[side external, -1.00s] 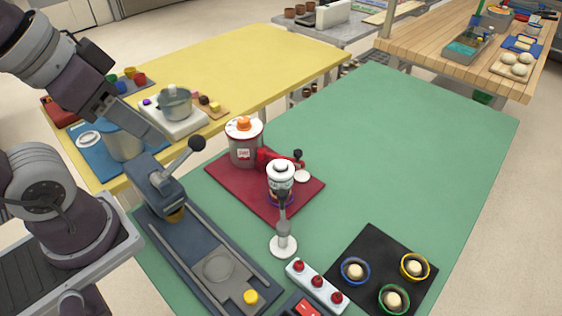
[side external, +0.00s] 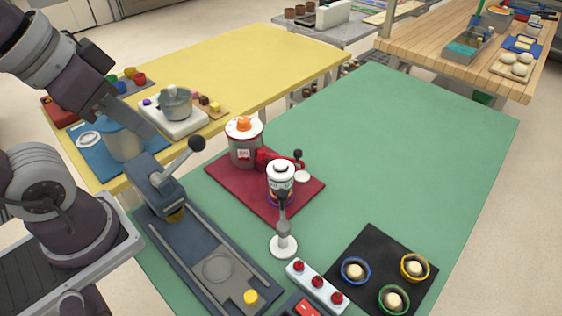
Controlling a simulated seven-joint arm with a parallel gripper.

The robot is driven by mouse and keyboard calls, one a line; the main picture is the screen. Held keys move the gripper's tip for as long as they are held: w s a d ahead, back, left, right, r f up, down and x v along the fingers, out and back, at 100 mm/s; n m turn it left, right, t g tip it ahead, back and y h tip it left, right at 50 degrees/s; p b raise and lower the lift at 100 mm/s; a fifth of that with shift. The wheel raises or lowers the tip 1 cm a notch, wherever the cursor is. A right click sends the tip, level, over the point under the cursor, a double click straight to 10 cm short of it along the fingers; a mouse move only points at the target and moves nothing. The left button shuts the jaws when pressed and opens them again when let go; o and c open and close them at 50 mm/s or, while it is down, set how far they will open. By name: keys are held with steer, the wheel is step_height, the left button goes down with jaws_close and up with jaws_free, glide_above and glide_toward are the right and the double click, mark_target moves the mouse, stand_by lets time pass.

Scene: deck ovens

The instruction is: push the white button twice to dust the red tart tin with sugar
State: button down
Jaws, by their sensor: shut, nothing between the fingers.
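My gripper (side external: 148,128) is at the left, at the end of my arm, close to the blue pot and above the grey machine. Its fingers are small here; it looks shut and empty, touching nothing that I can make out. I cannot pick out a red tart tin. A blue tin (side external: 355,271), a yellow tin (side external: 414,267) and a green tin (side external: 394,299) stand on a black mat (side external: 372,238), each with a pale filling. A round white piece (side external: 302,176) beside the red device may be the white button; I cannot be sure.
The grey machine (side external: 225,255) has a black-knobbed lever (side external: 197,143) and a yellow button (side external: 250,297). A white-lidded jar (side external: 280,168) and an orange-topped canister (side external: 244,146) stand on a dark red mat (side external: 228,190). A white strip (side external: 332,304) carries red buttons. The green table's right side is clear.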

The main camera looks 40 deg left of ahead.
stand_by(0.9)
steer(key=w+a+m+y, duration=0.1)
steer(key=w+m, duration=0.2)
steer(key=m, duration=0.3)
steer(key=w+a+f+m+y, duration=0.1)
steer(key=w+a+m, duration=0.1)
steer(key=m, duration=0.3)
steer(key=w+a+f+m+y, duration=0.1)
steer(key=w+m, duration=0.3)
steer(key=m, duration=0.2)
steer(key=shift+w+a+m+t+y, duration=0.3)
steer(key=shift+w+a+t, duration=0.05)
steer(key=shift+a+t, duration=0.05)
steer(key=w+d+f+m+t+h, duration=0.1)
steer(key=w+d+f+m, duration=0.2)
steer(key=m, duration=1)
steer(key=w+d+f+m+t+h, duration=0.1)
steer(key=w+d+f+m, duration=0.2)
steer(key=w+d+m, duration=0.4)
steer(key=w+m, duration=0.2)
steer(key=m, duration=0.4)
steer(key=shift+w+d+t+h, duration=0.2)
steer(key=shift+t+h, duration=0.2)
